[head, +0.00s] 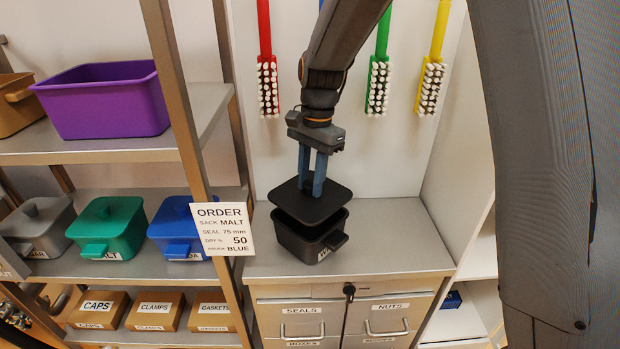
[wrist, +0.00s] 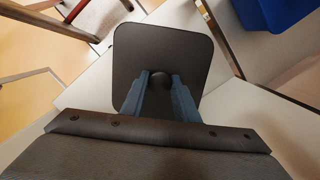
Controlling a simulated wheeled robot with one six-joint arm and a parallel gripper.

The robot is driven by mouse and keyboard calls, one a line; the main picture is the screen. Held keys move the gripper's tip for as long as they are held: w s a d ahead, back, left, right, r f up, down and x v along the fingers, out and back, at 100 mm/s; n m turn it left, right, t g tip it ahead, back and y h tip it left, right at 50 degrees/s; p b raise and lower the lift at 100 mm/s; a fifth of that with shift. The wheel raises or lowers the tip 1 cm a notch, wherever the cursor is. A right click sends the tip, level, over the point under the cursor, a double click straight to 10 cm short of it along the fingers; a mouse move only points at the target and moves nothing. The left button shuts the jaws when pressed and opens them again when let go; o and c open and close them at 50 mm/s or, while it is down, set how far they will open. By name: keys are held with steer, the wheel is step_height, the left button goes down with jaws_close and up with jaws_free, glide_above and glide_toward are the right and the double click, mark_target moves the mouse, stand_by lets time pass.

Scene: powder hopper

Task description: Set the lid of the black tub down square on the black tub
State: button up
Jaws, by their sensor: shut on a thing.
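The black tub (head: 300,242) stands on the grey cabinet top, with a handle toward the lower right and a partly hidden white label on its front. Its lid (head: 299,208) is a flat black square with rounded corners, held above the tub. A dark gap shows between lid and rim at the front, and the lid looks slightly offset up and left. My gripper (head: 311,190) points down with its blue fingers shut on the lid's round knob. In the wrist view the lid (wrist: 163,55) hides the tub, and the fingers (wrist: 160,85) sit either side of the knob.
The cabinet top (head: 390,235) is clear right of the tub. A shelf post and an order card (head: 222,229) stand close on the left. Green (head: 112,225) and blue (head: 178,222) lidded tubs sit on the shelf. Brushes (head: 377,88) hang on the wall behind.

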mark_target(310, 197)
steer(key=shift+f+b, duration=1.35)
steer(key=shift+f, duration=1.25)
steer(key=o, duration=1.1)
steer(key=shift+o, duration=0.2)
steer(key=shift+w+d+r+b, duration=0.15)
steer(key=shift+r+b, duration=0.5)
steer(key=shift+r, duration=1.3)
steer(key=shift+w+d+r+b, duration=0.15)
steer(key=shift+r+b, duration=0.45)
steer(key=shift+r, duration=1.35)
